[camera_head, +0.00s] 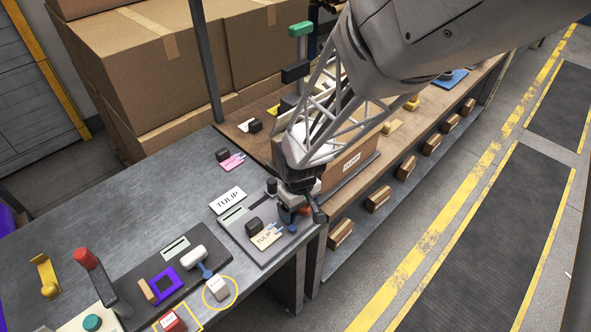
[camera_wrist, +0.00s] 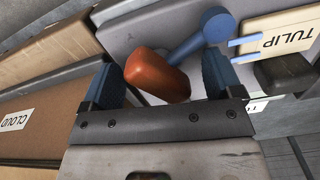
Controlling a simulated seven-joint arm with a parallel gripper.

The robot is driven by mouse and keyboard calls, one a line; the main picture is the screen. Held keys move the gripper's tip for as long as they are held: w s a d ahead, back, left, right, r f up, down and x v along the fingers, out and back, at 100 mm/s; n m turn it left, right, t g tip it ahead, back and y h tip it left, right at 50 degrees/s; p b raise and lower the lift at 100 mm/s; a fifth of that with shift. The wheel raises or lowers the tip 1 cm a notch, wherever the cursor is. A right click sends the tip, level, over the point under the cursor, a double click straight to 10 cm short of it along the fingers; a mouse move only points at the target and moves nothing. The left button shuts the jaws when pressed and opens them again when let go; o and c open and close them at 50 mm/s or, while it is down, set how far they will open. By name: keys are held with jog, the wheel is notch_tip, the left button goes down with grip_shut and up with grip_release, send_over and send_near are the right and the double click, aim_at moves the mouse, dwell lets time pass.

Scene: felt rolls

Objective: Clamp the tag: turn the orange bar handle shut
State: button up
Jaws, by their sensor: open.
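The orange bar handle (camera_wrist: 158,76) lies between the two blue fingers of my gripper (camera_wrist: 161,70) in the wrist view, with gaps visible on both sides. My gripper is open. The handle joins a blue lever arm (camera_wrist: 190,43) with a round blue pivot. Two light-blue prongs from the clamp reach the edge of the cream TULIP tag (camera_wrist: 288,38). In the head view the tag (camera_head: 267,237) lies on a grey plate (camera_head: 268,256) near the bench corner. My gripper (camera_head: 300,205) is low over that plate and hides most of the handle.
A black block (camera_wrist: 284,73) stands by the tag. A white TULIP label (camera_head: 228,200) lies behind the plate. A second station with a white-handled lever (camera_head: 195,253) and a red-knobbed lever (camera_head: 87,259) are at the left. A CLOUD-labelled box (camera_wrist: 30,112) stands close beside my gripper.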

jog(key=c, duration=0.9)
jog(key=shift+c, duration=0.2)
jog(key=m, duration=0.3)
jog(key=shift+m, duration=0.4)
jog(key=o, duration=0.9)
jog(key=shift+o, duration=0.2)
jog(key=shift+r, duration=2.5)
